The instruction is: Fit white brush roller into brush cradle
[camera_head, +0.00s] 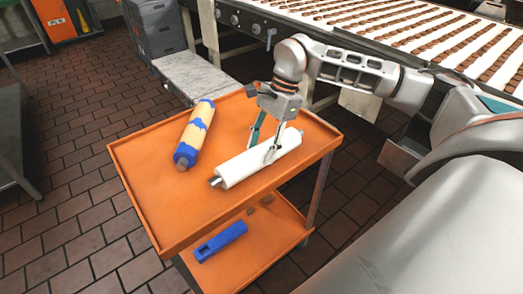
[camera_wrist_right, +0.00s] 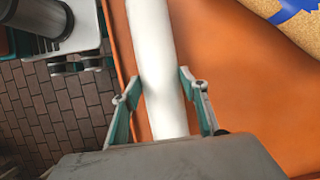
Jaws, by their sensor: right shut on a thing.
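The white brush roller (camera_head: 238,170) lies along the right part of the orange cart's upper tray, with a grey shaft end showing at its lower left. My right gripper (camera_head: 262,150) reaches down over its middle and is shut on it. In the right wrist view the roller (camera_wrist_right: 155,50) passes between the two fingers of this gripper (camera_wrist_right: 159,82). The roller is at or very close to the tray surface; I cannot tell if it is lifted. I cannot make out the brush cradle. My left gripper is not in view.
The orange cart (camera_head: 140,200) also carries a yellow and blue roller (camera_head: 196,132) on its upper tray. A blue tool (camera_head: 221,242) lies on its lower shelf. A conveyor (camera_head: 400,30) with rows of brown bars runs behind. Grey crates (camera_head: 153,32) stand at the back left.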

